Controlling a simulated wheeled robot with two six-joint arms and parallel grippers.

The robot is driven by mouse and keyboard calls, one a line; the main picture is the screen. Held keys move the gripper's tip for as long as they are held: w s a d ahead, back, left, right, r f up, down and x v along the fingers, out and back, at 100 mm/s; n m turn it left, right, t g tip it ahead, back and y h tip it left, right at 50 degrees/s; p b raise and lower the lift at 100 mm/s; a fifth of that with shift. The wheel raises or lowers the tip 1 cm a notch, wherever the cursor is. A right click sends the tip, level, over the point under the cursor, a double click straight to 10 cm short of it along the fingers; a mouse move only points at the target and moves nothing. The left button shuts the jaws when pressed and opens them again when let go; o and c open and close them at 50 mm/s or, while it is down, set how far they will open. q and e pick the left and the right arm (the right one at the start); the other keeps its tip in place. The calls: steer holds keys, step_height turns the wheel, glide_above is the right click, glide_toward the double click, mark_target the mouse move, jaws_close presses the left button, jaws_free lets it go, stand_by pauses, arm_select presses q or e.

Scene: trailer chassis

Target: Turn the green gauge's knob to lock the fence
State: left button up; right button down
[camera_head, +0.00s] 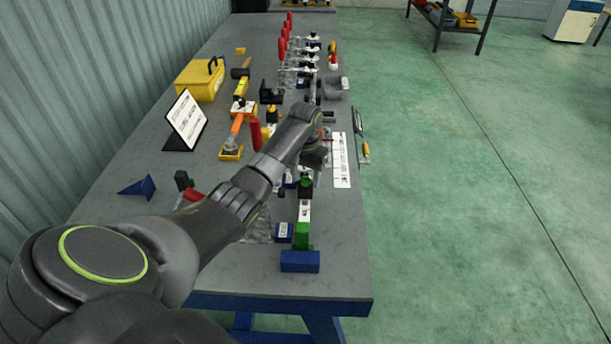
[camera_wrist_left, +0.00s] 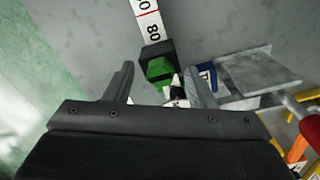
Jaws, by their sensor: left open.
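The green gauge (camera_head: 302,236) stands near the front end of the bench, with a blue block (camera_head: 300,262) at its near end and a black-and-green part (camera_head: 305,187) at its far end. In the wrist view a green knob-like piece (camera_wrist_left: 160,71) sits against a black block (camera_wrist_left: 157,51) on a white ruler strip (camera_wrist_left: 149,24). My left gripper (camera_head: 315,158) is just beyond the gauge in the head view. In the wrist view its open fingers (camera_wrist_left: 162,82) stand on either side of the green piece, with gaps visible. I cannot tell which part is the fence.
A white scale sheet (camera_head: 341,160) lies at the bench's right edge. A grey plate (camera_wrist_left: 262,72) and red-handled clamp parts (camera_wrist_left: 300,106) are close to the right finger. A yellow toolbox (camera_head: 199,81) and white panel (camera_head: 186,120) stand at left. Several red-handled clamps (camera_head: 285,43) line the far end.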

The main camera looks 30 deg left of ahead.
arm_select(q)
steer(key=shift+c, duration=0.4)
steer(key=c, duration=0.9)
steer(key=shift+r+m+p, duration=0.15)
steer(key=shift+m+p, duration=1.05)
steer(key=shift+p, duration=0.15)
steer(key=m+p, duration=0.2)
steer(key=m, duration=0.1)
steer(key=shift+m, duration=0.4)
steer(key=m+p, duration=0.2)
steer(key=m, duration=0.3)
steer(key=shift+p, duration=0.3)
steer(key=m, duration=0.3)
steer(key=shift+m+p, duration=0.3)
steer(key=shift+m, duration=1.5)
steer(key=shift+f, duration=0.2)
